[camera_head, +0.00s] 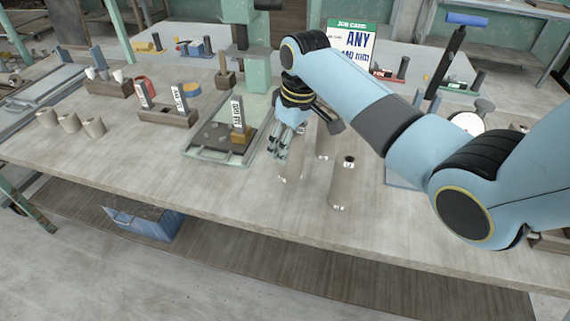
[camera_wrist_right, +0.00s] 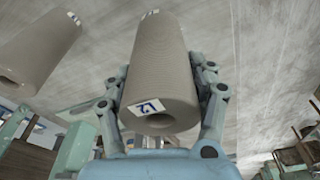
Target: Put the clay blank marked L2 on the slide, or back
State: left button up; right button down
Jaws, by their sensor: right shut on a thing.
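The clay blank marked L2 (camera_wrist_right: 160,60) is a grey-brown hollow cylinder with a white label near one end in the right wrist view. My right gripper (camera_wrist_right: 160,98) is shut on it, with fingers on both sides. In the head view the gripper (camera_head: 281,152) points down at the blank (camera_head: 291,170), which it partly hides. I cannot tell whether the blank's lower end touches the table. A green-framed slide (camera_head: 200,154) with a dark plate lies to the left under the green press and carries a labelled upright block. My left gripper is out of view.
Another blank (camera_head: 341,185) stands upright close to the right, and one (camera_head: 325,141) stands behind. Wooden holders (camera_head: 168,116) stand left of the slide. The table's front left (camera_head: 150,172) is clear.

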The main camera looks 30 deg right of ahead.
jog(key=shift+f, duration=0.9)
jog(key=shift+w+f, duration=0.15)
jog(key=shift+f, duration=0.55)
notch_tip(320, 180, down, 3)
jog(key=shift+r, duration=0.2)
jog(key=shift+f, duration=0.15)
jog(key=shift+c, duration=2)
grip_release()
jog(key=shift+r, duration=0.35)
jog(key=r, duration=0.3)
jog(key=s+r, duration=0.1)
jog(key=r, duration=0.7)
jog(key=shift+s+d+r, duration=0.1)
jog(key=shift+s+d, duration=0.15)
jog(key=shift+s, duration=0.1)
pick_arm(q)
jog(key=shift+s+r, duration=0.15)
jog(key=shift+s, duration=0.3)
pick_arm(e)
jog(key=shift+r, duration=0.15)
